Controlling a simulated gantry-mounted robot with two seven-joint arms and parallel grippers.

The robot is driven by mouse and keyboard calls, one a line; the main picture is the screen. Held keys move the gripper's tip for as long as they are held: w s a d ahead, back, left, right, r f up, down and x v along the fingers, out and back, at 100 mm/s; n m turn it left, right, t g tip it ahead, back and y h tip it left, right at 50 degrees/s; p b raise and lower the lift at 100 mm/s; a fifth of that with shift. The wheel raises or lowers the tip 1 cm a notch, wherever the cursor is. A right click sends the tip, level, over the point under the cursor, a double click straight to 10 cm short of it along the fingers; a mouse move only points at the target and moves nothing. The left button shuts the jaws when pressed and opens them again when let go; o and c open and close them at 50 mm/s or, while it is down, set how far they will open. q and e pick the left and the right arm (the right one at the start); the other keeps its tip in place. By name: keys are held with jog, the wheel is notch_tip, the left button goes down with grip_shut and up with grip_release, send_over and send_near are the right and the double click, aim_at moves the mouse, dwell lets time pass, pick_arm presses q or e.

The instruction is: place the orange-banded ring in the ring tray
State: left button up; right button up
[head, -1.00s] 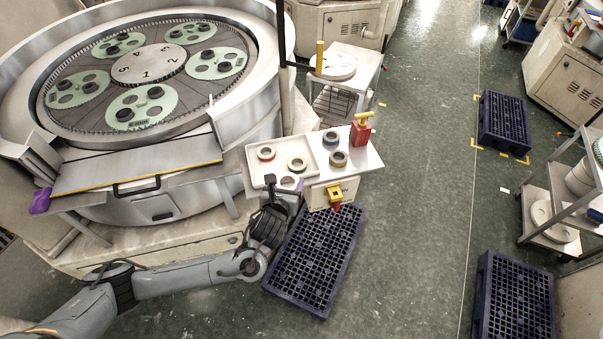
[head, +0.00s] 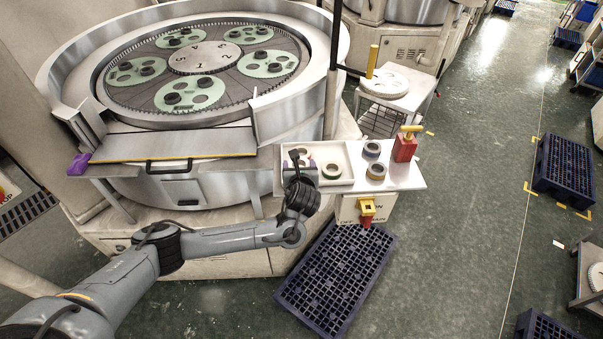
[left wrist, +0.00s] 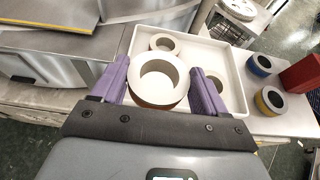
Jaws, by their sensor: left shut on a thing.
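My left gripper (head: 298,166) is over the left part of the white ring tray (head: 342,152). In the left wrist view its purple fingers (left wrist: 160,68) are shut on a pale ring with an orange-brown band (left wrist: 150,103). The ring is level, and its hole faces up toward the camera. The tray (left wrist: 203,54) is under and around it. I cannot tell whether the ring touches the tray floor. In the head view the gripper mostly hides the held ring. My right gripper is not in view.
Two other rings lie in the tray, one beyond the held ring (left wrist: 165,43) and one to its right (left wrist: 214,80). A blue-banded ring (head: 372,149), a yellow-banded ring (head: 376,171) and a red block-shaped object (head: 404,150) stand right of the tray. The lapping machine (head: 175,190) is to the left.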

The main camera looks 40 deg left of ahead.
pick_arm(q)
jog(key=x, duration=0.5)
jog(key=d+f+x, duration=0.1)
jog(key=x, duration=0.1)
jog(key=shift+w+a+f+b, duration=0.15)
jog(key=shift+w+a+b, duration=0.15)
jog(key=shift+w+b, duration=0.1)
jog(key=shift+f, duration=2)
jog(key=shift+f, duration=0.15)
jog(key=o, duration=1.1)
jog(key=shift+c, duration=0.2)
